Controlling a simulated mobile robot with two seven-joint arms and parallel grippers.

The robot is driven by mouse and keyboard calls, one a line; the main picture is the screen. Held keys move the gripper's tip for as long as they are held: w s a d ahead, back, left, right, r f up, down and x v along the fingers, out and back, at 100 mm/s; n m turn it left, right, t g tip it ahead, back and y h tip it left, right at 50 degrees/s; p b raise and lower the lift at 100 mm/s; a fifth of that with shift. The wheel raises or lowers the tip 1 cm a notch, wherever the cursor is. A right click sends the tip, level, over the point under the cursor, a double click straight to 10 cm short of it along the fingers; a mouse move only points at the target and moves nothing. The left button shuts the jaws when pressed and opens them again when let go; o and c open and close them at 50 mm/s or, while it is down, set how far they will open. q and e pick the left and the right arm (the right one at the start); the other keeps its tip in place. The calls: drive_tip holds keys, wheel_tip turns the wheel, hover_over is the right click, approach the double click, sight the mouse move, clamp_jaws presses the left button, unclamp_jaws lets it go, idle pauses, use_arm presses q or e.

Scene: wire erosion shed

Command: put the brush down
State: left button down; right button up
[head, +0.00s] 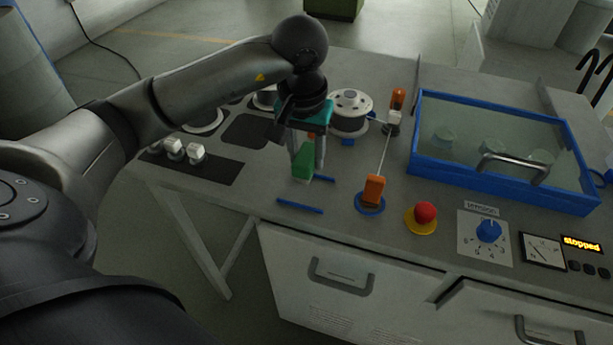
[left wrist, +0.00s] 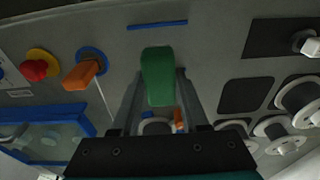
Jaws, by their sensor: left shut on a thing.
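The brush is a green block-like piece (head: 303,164) between the fingers of my left gripper (head: 308,166), over the grey bench top. My left gripper points down and is shut on it. In the left wrist view the green brush (left wrist: 157,76) sits between the two grey fingers, with its rounded end towards a blue strip. I cannot tell whether its underside touches the bench. Any bristles are hidden. My right gripper is not in view.
A blue strip (head: 300,206) lies at the bench's front edge. An orange lever (head: 374,189), red button (head: 425,212) and blue-framed clear cover (head: 417,140) are to the right.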

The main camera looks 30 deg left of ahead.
sight(303, 159)
use_arm(q)
drive_tip(key=shift+f, duration=2.8)
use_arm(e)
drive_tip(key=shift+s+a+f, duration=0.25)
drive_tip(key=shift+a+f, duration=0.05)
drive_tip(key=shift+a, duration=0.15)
use_arm(q)
drive_tip(key=shift+f+b, duration=0.15)
drive_tip(key=shift+b, duration=0.25)
drive_tip(key=c, duration=0.9)
unclamp_jaws()
drive_tip(key=o, duration=0.5)
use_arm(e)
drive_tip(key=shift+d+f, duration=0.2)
use_arm(q)
drive_tip(key=r, duration=0.4)
drive_tip(key=s+r+p, duration=0.1)
drive_tip(key=r, duration=0.7)
drive_tip(key=shift+s+d+r, duration=0.15)
drive_tip(key=shift+s, duration=0.05)
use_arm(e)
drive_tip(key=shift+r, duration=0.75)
